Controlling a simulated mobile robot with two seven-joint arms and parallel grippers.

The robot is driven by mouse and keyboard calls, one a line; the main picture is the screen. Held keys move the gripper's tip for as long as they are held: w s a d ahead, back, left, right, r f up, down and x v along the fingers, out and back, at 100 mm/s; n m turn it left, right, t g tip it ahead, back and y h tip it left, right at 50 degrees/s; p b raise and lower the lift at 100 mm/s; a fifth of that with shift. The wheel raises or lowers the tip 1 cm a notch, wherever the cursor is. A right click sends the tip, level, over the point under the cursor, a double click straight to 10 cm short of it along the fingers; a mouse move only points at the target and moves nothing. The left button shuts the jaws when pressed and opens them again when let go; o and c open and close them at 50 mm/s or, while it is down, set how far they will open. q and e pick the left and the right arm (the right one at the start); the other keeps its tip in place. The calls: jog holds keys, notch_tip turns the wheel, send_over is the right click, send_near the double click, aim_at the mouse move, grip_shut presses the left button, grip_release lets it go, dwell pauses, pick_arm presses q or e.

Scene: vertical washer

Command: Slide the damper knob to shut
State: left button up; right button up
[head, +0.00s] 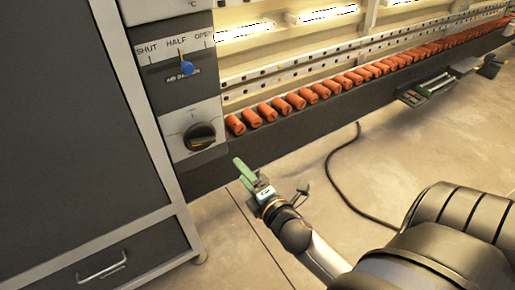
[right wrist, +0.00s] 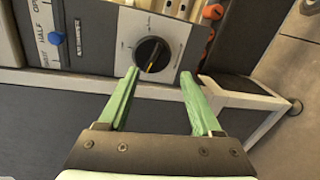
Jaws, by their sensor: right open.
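The blue damper knob (head: 187,67) sits on a dark slider panel (head: 172,78) with a scale marked SHUT, HALF and OPEN. The knob stands between HALF and OPEN, just right of HALF in the head view. In the right wrist view the knob (right wrist: 56,38) is at the upper left, beside HALF. My right gripper (head: 243,172) has green fingers and is below and to the right of the panel, apart from the knob. In the right wrist view its fingers (right wrist: 157,88) are spread and empty, with the black dial beyond them. My left gripper is not in view.
A black rotary dial (head: 200,136) on a white plate sits below the slider panel. A row of orange cylinders (head: 296,100) runs along the machine to the right. A drawer handle (head: 101,267) is low on the cabinet. A dark cable (head: 342,178) lies on the open floor.

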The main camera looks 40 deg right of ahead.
jog(key=shift+s+a+f+m+g, duration=0.1)
jog(key=shift+s+f+m+g, duration=0.2)
jog(key=shift+s+f+m, duration=0.75)
jog(key=shift+w, duration=0.15)
